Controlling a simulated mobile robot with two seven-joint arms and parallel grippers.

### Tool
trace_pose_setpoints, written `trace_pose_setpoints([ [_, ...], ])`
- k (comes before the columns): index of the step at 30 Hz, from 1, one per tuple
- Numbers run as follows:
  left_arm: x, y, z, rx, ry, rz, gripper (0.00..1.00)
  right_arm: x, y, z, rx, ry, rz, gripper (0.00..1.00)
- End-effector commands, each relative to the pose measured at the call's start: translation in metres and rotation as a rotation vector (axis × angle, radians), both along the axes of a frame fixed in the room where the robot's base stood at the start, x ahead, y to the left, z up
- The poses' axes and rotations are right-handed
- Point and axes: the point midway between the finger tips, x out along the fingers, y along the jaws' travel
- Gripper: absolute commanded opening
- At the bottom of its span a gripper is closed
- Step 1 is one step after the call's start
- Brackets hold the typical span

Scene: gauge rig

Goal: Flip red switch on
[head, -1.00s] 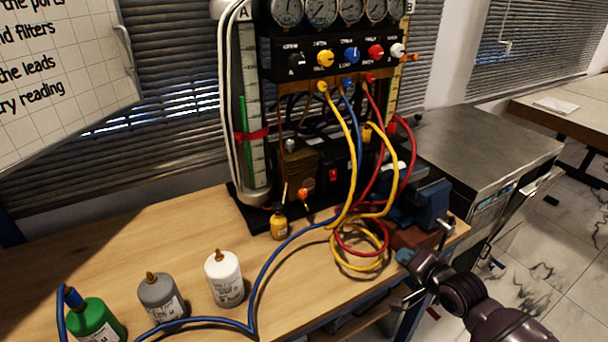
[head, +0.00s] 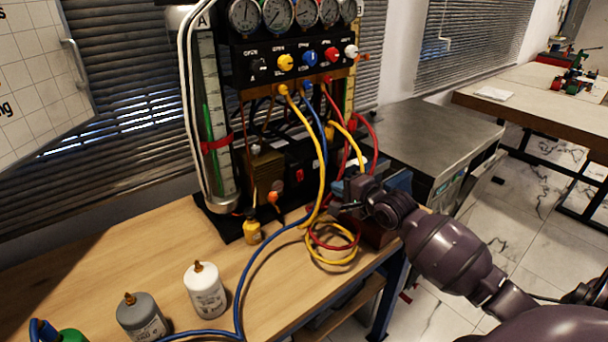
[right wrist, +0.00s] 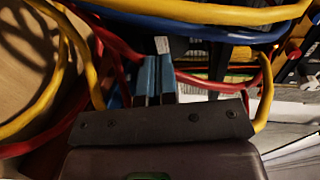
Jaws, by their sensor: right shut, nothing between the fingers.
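The small red switch (head: 300,176) sits on the dark lower front of the gauge rig (head: 262,60), behind the yellow and blue hoses. Whether it is on or off is too small to tell. My right gripper (head: 342,207) is at the right of the rig, in front of and to the right of the switch, apart from it. In the right wrist view its two fingers (right wrist: 156,80) are together and empty, among red, yellow and blue hoses. The switch cannot be made out there. My left gripper is not in view.
A yellow hose (head: 304,130) and a blue hose (head: 262,253) hang before the rig, with coils by my right gripper.

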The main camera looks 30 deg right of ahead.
Motion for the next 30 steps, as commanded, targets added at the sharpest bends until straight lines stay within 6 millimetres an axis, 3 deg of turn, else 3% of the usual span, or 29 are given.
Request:
trace_pose_setpoints([
  [5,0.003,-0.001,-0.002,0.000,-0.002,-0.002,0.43,0.013,0.001,-0.004,-0.001,0.000,0.000,0.00],
  [21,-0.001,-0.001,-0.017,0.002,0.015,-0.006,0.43,0.096,0.008,-0.023,-0.001,0.001,0.001,0.00],
  [30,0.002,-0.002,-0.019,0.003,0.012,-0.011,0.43,0.129,0.010,-0.029,-0.003,0.001,0.001,0.00],
])
